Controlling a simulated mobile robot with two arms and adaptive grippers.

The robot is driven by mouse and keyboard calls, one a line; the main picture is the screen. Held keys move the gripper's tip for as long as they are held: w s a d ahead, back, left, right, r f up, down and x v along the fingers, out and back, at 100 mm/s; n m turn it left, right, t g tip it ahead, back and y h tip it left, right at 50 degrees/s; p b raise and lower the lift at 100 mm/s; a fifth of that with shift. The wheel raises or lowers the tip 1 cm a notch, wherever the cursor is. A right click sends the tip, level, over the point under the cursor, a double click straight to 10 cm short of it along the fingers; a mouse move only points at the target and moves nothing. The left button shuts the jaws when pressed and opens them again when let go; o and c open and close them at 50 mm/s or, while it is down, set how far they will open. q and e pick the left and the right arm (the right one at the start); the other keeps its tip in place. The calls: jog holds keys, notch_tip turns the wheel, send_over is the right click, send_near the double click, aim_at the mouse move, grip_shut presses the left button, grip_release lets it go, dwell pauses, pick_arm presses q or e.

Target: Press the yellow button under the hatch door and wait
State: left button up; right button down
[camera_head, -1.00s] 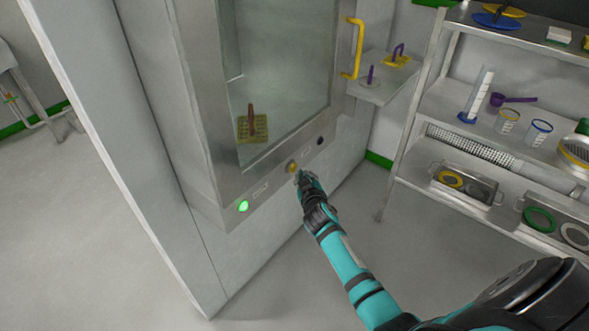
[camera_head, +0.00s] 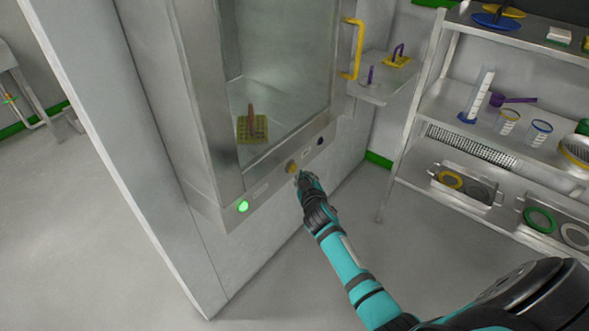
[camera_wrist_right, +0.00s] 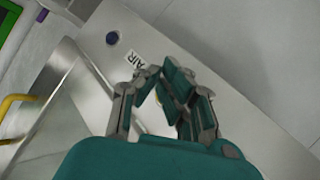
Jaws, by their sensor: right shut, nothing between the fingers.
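The hatch door (camera_head: 285,70) is a glass pane in a steel frame, with a yellow handle (camera_head: 356,48) on its right side. The yellow button (camera_head: 292,167) sits on the steel strip under the door. My right gripper (camera_head: 301,176) is shut and empty, its fingertips at the lower right of that button. I cannot tell whether they touch it. In the right wrist view the shut gripper (camera_wrist_right: 170,88) points at the strip, beside an AIR label (camera_wrist_right: 136,58), and its fingers mostly hide the button. My left gripper is not in view.
A lit green button (camera_head: 243,206) and a dark blue button (camera_head: 320,141) flank the yellow one. A brown-handled tool on a yellow-green grid (camera_head: 258,127) stands behind the glass. A shelf rack (camera_head: 397,180) with vessels stands at right. The floor at left is clear.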

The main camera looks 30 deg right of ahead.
jog(key=shift+w+a, duration=0.15)
jog(key=shift+w, duration=0.25)
jog(key=shift+w+a+b, duration=0.2)
jog(key=shift+w+b, duration=0.2)
jog(key=shift+b, duration=0.1)
dwell(0.6)
jog(key=shift+s, duration=0.1)
dwell(0.3)
jog(key=shift+s+d+p, duration=0.35)
jog(key=shift+s+p, duration=0.15)
jog(key=shift+s, duration=0.2)
jog(key=s, duration=0.1)
jog(key=s+d+p, duration=0.1)
jog(key=s, duration=0.1)
jog(key=s+d+p, duration=0.1)
jog(key=shift+s, duration=0.35)
